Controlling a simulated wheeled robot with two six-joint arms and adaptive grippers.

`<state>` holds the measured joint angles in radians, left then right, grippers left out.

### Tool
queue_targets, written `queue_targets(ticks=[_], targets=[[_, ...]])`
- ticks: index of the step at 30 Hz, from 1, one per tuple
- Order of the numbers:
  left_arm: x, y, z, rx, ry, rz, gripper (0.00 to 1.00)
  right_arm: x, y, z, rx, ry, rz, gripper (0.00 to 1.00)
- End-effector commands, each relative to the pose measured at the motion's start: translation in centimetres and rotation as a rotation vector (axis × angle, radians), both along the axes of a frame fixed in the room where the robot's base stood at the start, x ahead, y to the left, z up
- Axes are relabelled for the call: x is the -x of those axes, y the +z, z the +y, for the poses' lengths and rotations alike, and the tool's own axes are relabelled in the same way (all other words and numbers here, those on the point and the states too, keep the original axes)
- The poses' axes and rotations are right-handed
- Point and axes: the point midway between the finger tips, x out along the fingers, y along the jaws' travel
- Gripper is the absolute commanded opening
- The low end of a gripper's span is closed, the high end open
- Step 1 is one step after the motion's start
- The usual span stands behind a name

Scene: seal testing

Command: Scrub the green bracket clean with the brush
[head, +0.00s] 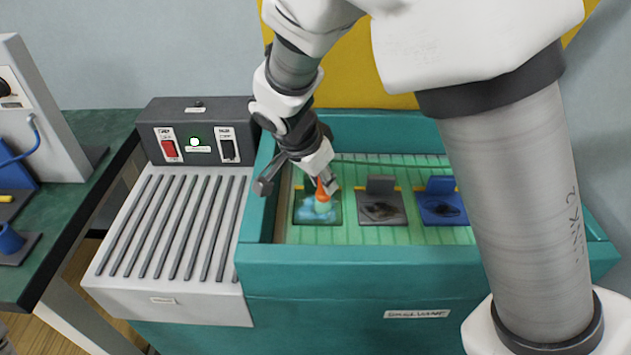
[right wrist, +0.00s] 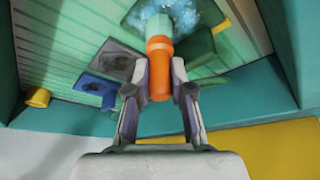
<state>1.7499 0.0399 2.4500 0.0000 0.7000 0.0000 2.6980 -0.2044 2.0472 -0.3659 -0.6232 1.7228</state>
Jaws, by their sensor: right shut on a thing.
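My right gripper (head: 323,180) is shut on the orange handle of the brush (head: 322,201), inside the teal tank. The brush also shows in the right wrist view (right wrist: 159,72), between the two fingers. Its pale green head points down onto the green bracket (head: 301,219). Light blue suds cover the middle of that bracket around the brush head. In the right wrist view the bracket's upright plate (right wrist: 198,46) shows beside the brush. The brush head and suds hide much of the bracket's surface, so I cannot tell how dirty it is. My left gripper is out of view.
A grey bracket (head: 381,211) and a blue bracket (head: 441,211), both with dark smudges, stand to the right on the tank's ribbed green floor. The teal tank's wall (head: 360,257) surrounds them. A grey ribbed drainboard (head: 172,225) and a switch box (head: 198,129) are at left.

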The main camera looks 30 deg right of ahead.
Motion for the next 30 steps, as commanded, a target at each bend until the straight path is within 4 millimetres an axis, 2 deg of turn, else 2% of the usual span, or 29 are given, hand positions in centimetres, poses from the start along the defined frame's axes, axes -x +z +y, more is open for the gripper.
queue_targets(ticks=[7,23,30], targets=[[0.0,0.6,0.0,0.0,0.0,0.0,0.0,0.0,0.7,0.0,0.0,-0.001,-0.001,0.0],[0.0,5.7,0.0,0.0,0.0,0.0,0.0,0.0,7.1,0.0,0.0,0.0,-0.001,0.0],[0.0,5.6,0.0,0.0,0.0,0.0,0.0,0.0,7.1,0.0,0.0,0.0,0.0,0.0]])
